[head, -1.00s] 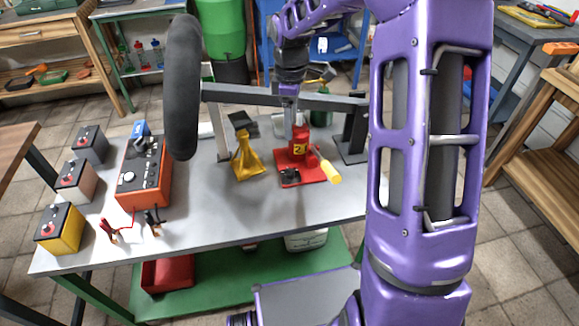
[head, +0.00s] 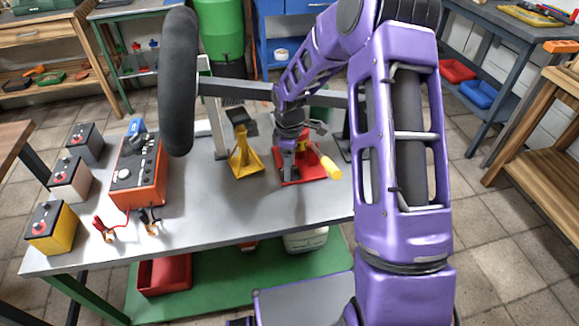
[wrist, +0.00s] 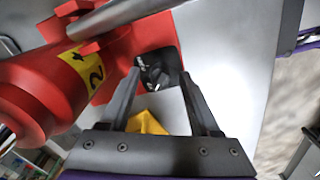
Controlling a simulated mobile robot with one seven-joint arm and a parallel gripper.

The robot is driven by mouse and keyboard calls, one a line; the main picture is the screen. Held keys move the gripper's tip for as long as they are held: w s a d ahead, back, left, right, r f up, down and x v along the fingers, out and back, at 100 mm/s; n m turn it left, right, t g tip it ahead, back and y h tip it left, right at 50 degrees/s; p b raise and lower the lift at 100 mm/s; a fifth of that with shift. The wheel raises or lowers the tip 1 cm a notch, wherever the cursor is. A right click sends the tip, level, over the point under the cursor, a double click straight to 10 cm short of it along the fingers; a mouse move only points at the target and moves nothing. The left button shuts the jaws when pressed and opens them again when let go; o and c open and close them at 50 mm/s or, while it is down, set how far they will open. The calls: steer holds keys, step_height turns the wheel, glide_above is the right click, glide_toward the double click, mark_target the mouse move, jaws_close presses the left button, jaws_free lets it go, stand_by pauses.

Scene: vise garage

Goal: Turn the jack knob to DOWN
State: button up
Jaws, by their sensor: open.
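The red jack (head: 311,174) stands on the workbench with a yellow-ended handle (head: 330,167) pointing to the front right. Its red body with a yellow "2" label fills the left of the wrist view (wrist: 32,90). The small black jack knob (wrist: 157,69) sits on the red base. Its fine markings are too small to read. My gripper (wrist: 160,78) is open, with one fingertip on each side of the knob in the picture; I cannot tell whether they touch it.
A yellow jack stand (head: 244,155) is just left of the jack. A grey beam (head: 240,90) with a black tyre (head: 180,80) crosses behind and left. An orange charger (head: 140,172) and several batteries are farther left. The bench front (head: 230,210) is clear.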

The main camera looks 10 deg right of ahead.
jaws_close()
stand_by(0.4)
